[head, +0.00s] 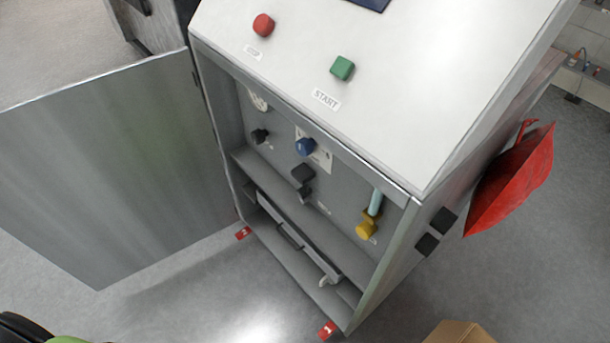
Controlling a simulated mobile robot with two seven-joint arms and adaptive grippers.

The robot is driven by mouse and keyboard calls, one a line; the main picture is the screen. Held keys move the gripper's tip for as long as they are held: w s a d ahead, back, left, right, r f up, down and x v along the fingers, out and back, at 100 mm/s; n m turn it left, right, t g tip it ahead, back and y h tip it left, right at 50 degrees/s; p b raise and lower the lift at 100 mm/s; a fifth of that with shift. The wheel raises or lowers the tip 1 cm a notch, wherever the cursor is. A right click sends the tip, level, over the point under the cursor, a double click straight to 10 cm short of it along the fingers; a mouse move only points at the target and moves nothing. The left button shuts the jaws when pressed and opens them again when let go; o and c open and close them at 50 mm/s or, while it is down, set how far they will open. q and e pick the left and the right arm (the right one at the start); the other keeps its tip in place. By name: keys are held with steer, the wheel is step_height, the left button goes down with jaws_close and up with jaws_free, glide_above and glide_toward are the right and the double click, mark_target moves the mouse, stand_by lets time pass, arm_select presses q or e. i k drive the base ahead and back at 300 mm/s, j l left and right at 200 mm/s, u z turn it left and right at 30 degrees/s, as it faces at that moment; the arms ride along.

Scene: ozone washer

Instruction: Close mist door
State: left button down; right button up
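The mist door (115,165) is a flat grey metal panel hinged at the left side of the washer cabinet (225,110). It stands wide open, swung out to the left of the opening. The cabinet's inside is exposed, with a blue knob (306,147), a black knob (260,136), a yellow valve handle (366,230) on a light blue pipe, and a drawer-like tray (300,240) low down. Neither of my grippers can be made out. A black and green part shows at the bottom left corner, too cut off to identify.
The sloped top carries a red stop button (263,25) and a green start button (342,68). A red bag-like object (512,180) hangs at the right side. A brown box (459,333) is at the bottom edge. Grey floor (200,290) before the cabinet looks clear.

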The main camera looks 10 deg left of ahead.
mark_target(107, 177)
steer(key=k+j, duration=0.1)
steer(key=j, duration=0.3)
steer(key=k+j+z, duration=0.15)
steer(key=j, duration=0.3)
steer(key=k+j+z, duration=0.1)
steer(key=j, duration=0.35)
steer(key=k+j+z, duration=0.15)
steer(key=j, duration=0.3)
steer(key=k+j+z, duration=0.1)
steer(key=k+j, duration=0.15)
steer(key=j, duration=0.15)
steer(key=k+j+z, duration=0.15)
steer(key=j, duration=0.25)
steer(key=k+j+z, duration=0.1)
steer(key=k+j, duration=0.15)
steer(key=k+j+z, duration=0.15)
steer(key=j, duration=0.3)
steer(key=j+z, duration=0.15)
steer(key=j, duration=0.35)
steer(key=k+j+z, duration=0.2)
steer(key=j, duration=0.2)
steer(key=k+j+z, duration=0.15)
steer(key=j, duration=0.3)
steer(key=k+j+z, duration=0.15)
steer(key=j, duration=0.25)
steer(key=k+j+z, duration=0.15)
steer(key=k+j, duration=0.1)
steer(key=j, duration=0.1)
